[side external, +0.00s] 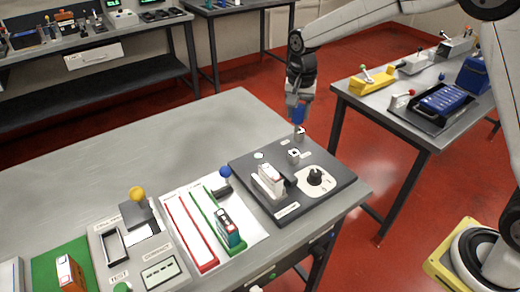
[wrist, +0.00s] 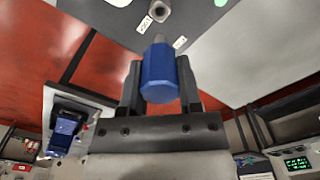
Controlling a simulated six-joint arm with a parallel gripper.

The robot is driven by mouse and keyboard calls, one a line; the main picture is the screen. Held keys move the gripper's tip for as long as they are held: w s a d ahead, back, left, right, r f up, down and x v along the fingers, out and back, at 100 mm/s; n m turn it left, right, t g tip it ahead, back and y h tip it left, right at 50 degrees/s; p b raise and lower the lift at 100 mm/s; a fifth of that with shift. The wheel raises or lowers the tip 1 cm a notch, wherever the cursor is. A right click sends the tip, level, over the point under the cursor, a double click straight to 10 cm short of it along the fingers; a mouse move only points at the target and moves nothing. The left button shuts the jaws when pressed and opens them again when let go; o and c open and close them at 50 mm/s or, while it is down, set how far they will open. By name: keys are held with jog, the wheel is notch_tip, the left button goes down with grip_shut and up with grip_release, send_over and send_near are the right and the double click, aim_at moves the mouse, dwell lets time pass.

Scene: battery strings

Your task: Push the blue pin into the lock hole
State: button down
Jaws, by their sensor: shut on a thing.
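The blue pin (wrist: 158,75) is held between the two fingers of my gripper (wrist: 158,92), its grey tip pointing away from the jaws. In the side view the pin (side external: 299,115) hangs below my gripper (side external: 298,104), above the back corner of the dark panel (side external: 330,160). A small grey block (side external: 299,133) stands just below the pin there. In the wrist view a grey fitting with a dark hole (wrist: 158,9) lies beyond the pin tip, apart from it in the picture. I cannot tell for certain which fitting is the lock hole.
The panel also carries a second small block (side external: 293,155), a white cell in a holder (side external: 270,180) and a black knob (side external: 315,177). Left of it lie the red and green trays (side external: 190,235) and a yellow-knobbed device (side external: 138,195). The table's back left is clear.

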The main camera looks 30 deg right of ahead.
aim_at(296, 132)
jog(key=shift+f, duration=0.15)
jog(key=shift+f, duration=2.7)
jog(key=shift+f, duration=2.35)
jog(key=shift+c, duration=1)
grip_release()
jog(key=shift+r, duration=3.9)
